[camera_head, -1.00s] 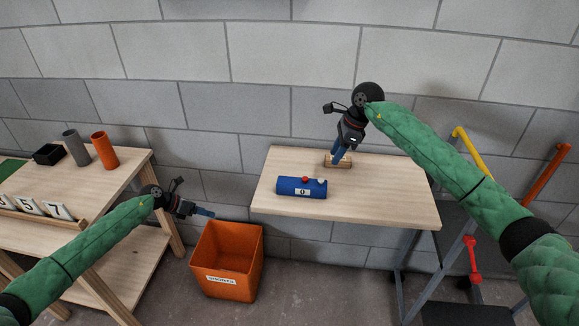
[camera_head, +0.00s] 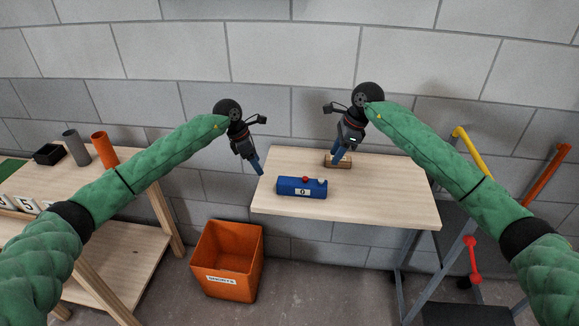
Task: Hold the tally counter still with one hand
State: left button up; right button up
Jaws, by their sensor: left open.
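The blue tally counter (camera_head: 289,186) lies on the small wooden table (camera_head: 390,205), with a red button and a pale knob on top and a white window reading 0 in front. My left gripper (camera_head: 258,168) is open above the table's left edge, to the upper left of the counter and apart from it. My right gripper (camera_head: 338,158) points down behind the counter, in front of or at a small wooden block (camera_head: 346,164). Its fingers overlap in the view, so I cannot tell whether they are open or touch the block.
An orange bin (camera_head: 227,262) labelled SHORTS stands on the floor below the table's left edge. A workbench (camera_head: 140,185) at left holds a grey tube (camera_head: 75,147), an orange tube (camera_head: 104,150) and a black box (camera_head: 48,154). A rack with coloured handles stands at right.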

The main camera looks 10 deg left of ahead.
pick_arm(q)
jog(key=d+r+m+y, duration=0.2)
jog(key=d+r, duration=0.3)
jog(key=d, duration=0.1)
jog(key=m+y, duration=0.2)
send_over(289, 180)
jog(key=f, duration=0.3)
jog(key=shift+w+a+f, duration=0.1)
jog(key=shift+a+f, duration=0.1)
jog(key=shift+f, duration=0.15)
jog(key=shift+d+f+m, duration=0.3)
jog(key=shift+f, duration=4)
jog(key=shift+c, duration=0.2)
jog(key=c, duration=1.1)
pick_arm(e)
grip_shut()
